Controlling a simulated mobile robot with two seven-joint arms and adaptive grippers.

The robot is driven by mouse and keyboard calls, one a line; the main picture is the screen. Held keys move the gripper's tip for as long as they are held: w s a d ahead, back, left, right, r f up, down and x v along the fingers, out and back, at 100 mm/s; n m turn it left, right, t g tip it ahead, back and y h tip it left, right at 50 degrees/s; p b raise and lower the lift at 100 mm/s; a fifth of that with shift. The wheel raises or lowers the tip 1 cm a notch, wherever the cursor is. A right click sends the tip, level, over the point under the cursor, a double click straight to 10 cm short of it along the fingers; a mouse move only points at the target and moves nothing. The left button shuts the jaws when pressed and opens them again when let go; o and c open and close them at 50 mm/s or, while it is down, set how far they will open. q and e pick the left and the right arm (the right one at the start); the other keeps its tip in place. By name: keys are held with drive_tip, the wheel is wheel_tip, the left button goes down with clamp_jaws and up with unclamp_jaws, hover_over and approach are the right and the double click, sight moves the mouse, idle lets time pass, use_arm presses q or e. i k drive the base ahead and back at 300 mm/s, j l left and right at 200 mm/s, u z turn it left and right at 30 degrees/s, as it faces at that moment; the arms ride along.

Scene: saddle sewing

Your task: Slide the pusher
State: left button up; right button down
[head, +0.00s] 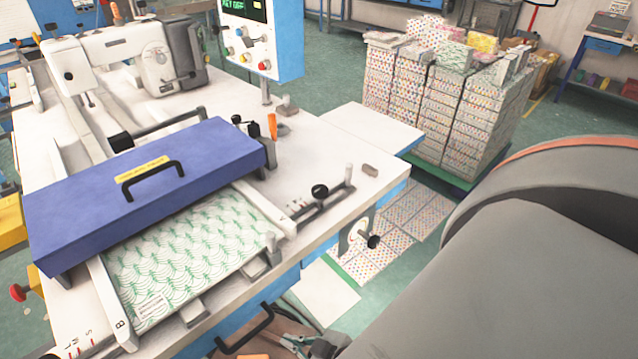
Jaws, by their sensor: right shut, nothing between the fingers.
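A long blue cover (90,215) with a black handle (152,180) and a yellow label lies across the white machine table (335,150). No part is clearly marked as the pusher. A sheet with a green wave pattern (185,255) lies partly under the cover, between two white side rails. A small metal block (273,248) stands at the sheet's right edge. My right gripper (297,343) shows only in part at the bottom edge, below the table's front edge, apart from the cover. It is shut and empty. My left gripper is out of view.
A sewing head (150,55) stands at the back left, and a blue control box (262,35) behind the cover. My grey arm fills the lower right.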

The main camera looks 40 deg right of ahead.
sight(273, 257)
drive_tip(key=z, duration=1)
